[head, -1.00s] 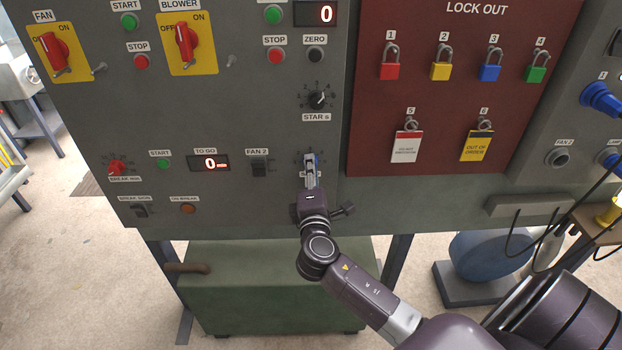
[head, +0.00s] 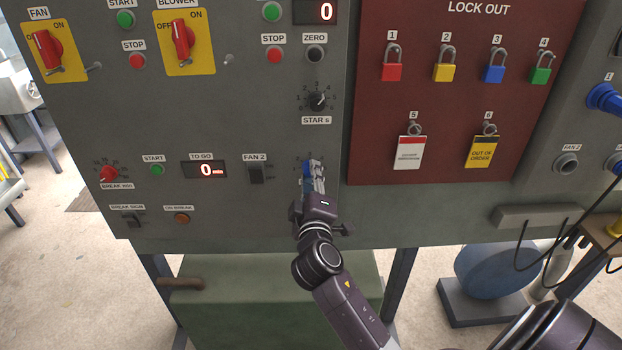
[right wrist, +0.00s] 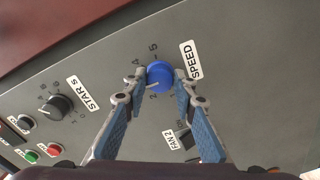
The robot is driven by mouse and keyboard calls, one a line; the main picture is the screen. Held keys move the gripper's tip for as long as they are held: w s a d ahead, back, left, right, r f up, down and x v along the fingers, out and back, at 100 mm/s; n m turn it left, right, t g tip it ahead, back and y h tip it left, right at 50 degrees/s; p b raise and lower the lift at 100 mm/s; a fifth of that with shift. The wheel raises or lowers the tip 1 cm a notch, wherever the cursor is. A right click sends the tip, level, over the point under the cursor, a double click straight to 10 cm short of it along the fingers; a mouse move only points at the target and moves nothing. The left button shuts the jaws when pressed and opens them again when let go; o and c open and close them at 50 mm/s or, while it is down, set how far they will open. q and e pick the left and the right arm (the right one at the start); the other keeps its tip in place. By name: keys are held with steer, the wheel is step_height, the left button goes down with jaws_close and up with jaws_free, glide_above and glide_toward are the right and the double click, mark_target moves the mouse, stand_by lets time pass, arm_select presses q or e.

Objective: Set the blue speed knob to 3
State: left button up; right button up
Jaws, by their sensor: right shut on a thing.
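My right gripper (right wrist: 161,80) is shut on the knob, one fingertip on each side. In the head view my right gripper (head: 313,170) covers most of the knob and its label. My left gripper is not in view.
The black STAR s knob (head: 317,101) is above the gripper. The FAN 2 switch (head: 257,173) is close on the left. The red lock-out board (head: 440,150) with padlocks and tags is to the right. A green box (head: 260,290) stands below the panel.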

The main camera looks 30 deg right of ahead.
steer(key=shift+f, duration=0.1)
stand_by(0.3)
steer(key=o, duration=1.2)
steer(key=shift+c, duration=0.2)
steer(key=v, duration=1.2)
steer(key=shift+s, duration=0.1)
